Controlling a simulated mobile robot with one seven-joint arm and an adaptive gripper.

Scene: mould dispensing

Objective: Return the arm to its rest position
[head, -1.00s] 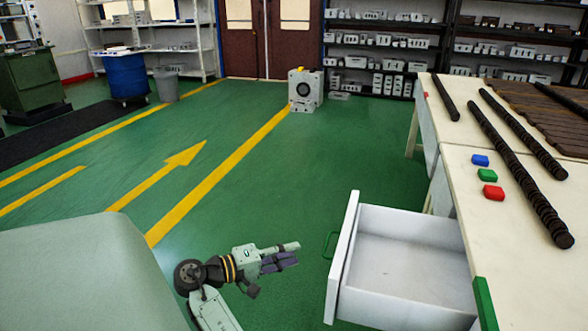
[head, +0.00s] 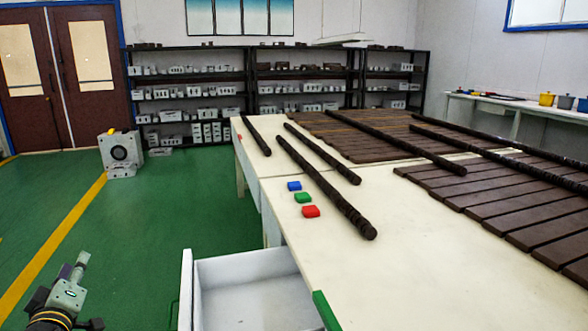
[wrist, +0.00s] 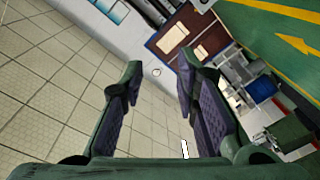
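My gripper (head: 74,268) is at the lower left of the head view, left of the open drawer and apart from it, over the green floor. Its fingers point up and away in the picture. In the wrist view its two dark fingers (wrist: 158,78) stand apart with nothing between them, so it is open and empty. Most of my arm is outside the head view. The white drawer (head: 247,270) is pulled out of the table and looks empty inside; its front is partly cut off by the lower edge.
A grey machine (head: 120,153) stands on the floor. Green floor (head: 180,220) left of the table is clear.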

